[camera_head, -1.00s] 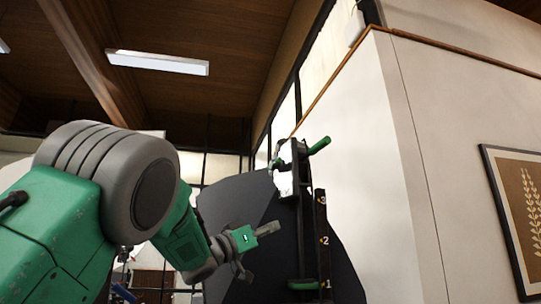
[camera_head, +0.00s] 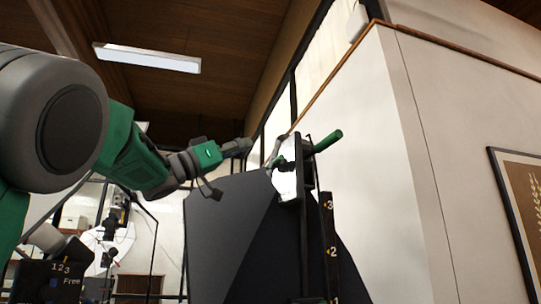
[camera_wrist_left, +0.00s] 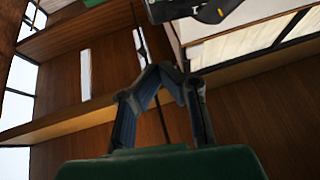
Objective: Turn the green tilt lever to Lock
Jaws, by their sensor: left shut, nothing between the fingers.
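A green lever handle (camera_head: 328,140) sticks out to the upper right from the top of a dark upright fixture (camera_head: 304,180). A smaller green part (camera_head: 276,160) shows on the fixture's left side. I cannot tell which of the two is the tilt lever, and no Lock mark is readable. My left gripper (camera_head: 240,147) is shut and empty, to the left of the fixture at about the handle's height in the picture. Its closed fingers (camera_wrist_left: 165,72) also show in the left wrist view. My right gripper is not in view.
A dark panel (camera_head: 225,225) stands below my left gripper. A dark strip (camera_head: 329,225) with marks 2 and 3 runs beside the fixture. A white wall (camera_head: 375,150) rises to its right. A dark sign (camera_head: 65,282) reading "1 2 3" and "Free" is at lower left.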

